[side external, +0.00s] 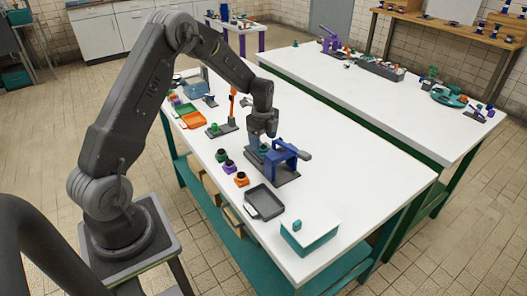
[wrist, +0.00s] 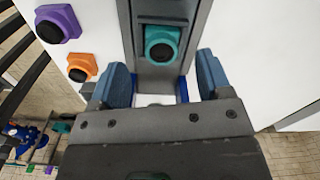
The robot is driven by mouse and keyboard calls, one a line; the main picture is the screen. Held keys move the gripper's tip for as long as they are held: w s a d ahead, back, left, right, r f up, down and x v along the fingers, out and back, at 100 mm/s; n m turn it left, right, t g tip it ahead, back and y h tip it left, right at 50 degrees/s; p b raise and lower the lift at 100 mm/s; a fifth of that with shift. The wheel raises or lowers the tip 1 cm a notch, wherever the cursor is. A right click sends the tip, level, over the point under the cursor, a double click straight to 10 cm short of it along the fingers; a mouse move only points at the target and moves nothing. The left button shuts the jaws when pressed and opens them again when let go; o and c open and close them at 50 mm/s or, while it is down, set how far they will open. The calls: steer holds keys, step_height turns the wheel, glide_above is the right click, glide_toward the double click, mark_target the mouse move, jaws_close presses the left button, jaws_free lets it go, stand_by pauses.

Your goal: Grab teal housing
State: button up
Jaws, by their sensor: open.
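The teal housing (wrist: 161,46) shows in the wrist view as a small teal block with a round black top, sitting in a grey fixture (wrist: 158,75). In the side view the housing (side external: 264,148) is small and partly hidden, beside the blue clamp (side external: 285,155) on its dark base. My gripper (side external: 262,132) is just above it, pointing down. In the wrist view my gripper (wrist: 164,80) is open, its two blue fingers spread wide with nothing between them. The housing is ahead of the gap, apart from both fingers.
A green (side external: 221,155), a purple (side external: 229,166) and an orange housing (side external: 241,179) stand in a row left of the clamp. A dark grey tray (side external: 264,202) and a teal box (side external: 310,237) with a white top are nearer the front. The right of the white table is clear.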

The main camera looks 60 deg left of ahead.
mark_target(264, 147)
step_height(264, 147, down, 4)
steer(key=shift+w+r, duration=0.1)
steer(key=shift+r, duration=0.15)
steer(key=c, duration=1.1)
